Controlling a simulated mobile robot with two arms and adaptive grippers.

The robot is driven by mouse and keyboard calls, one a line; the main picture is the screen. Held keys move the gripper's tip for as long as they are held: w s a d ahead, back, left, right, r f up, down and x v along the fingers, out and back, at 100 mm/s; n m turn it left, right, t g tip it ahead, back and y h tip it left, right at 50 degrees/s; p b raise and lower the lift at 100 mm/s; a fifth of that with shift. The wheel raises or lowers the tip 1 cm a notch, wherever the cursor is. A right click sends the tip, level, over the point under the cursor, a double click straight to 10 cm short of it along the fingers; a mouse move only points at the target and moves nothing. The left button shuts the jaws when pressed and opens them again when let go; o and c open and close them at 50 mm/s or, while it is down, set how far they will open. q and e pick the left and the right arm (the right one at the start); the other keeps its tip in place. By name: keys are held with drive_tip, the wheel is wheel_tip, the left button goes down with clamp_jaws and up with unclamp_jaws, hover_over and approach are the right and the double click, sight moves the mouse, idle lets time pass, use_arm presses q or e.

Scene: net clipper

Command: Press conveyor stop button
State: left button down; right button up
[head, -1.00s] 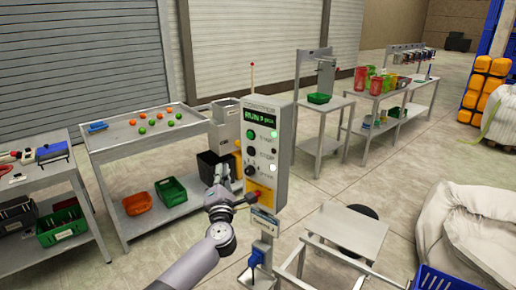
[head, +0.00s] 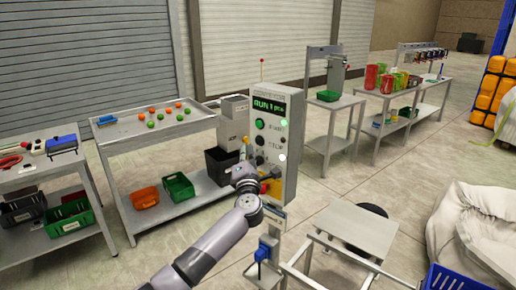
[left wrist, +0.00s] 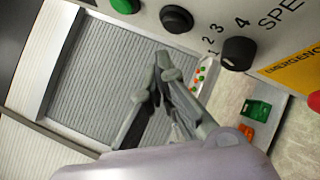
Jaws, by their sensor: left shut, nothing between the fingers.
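The grey control box (head: 287,150) stands on a post, its lit display reading RUN with a count. On its front are a green button (head: 260,124), a black button (head: 260,140) beside the STOP label, a dark knob (head: 260,160) and a yellow emergency plate (head: 275,188). My left gripper (head: 270,174) is shut and empty in front of the panel, around knob and plate height. In the left wrist view, the closed fingertips (left wrist: 163,64) show below the black button (left wrist: 176,18), apart from it in the picture. The speed knob (left wrist: 238,53) is right of it. My right gripper is not visible.
A table with orange and green balls (head: 165,115) stands behind on the left, a black bin (head: 220,165) beside the box. A small metal stand (head: 350,235) is at front right, with a white sack (head: 470,220) beyond. Open floor lies between the tables.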

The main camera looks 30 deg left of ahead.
sight(251, 136)
use_arm(q)
drive_tip(key=shift+w+d, duration=0.15)
drive_tip(key=shift+w, duration=0.55)
idle(1.0)
drive_tip(key=shift+w+d, duration=0.1)
drive_tip(key=shift+w, duration=0.35)
drive_tip(key=shift+w+r+b, duration=0.1)
drive_tip(key=shift+w+b, duration=0.25)
drive_tip(key=shift+w, duration=0.05)
idle(0.5)
idle(0.4)
drive_tip(key=shift+s+p, duration=0.75)
drive_tip(key=shift+s, duration=0.15)
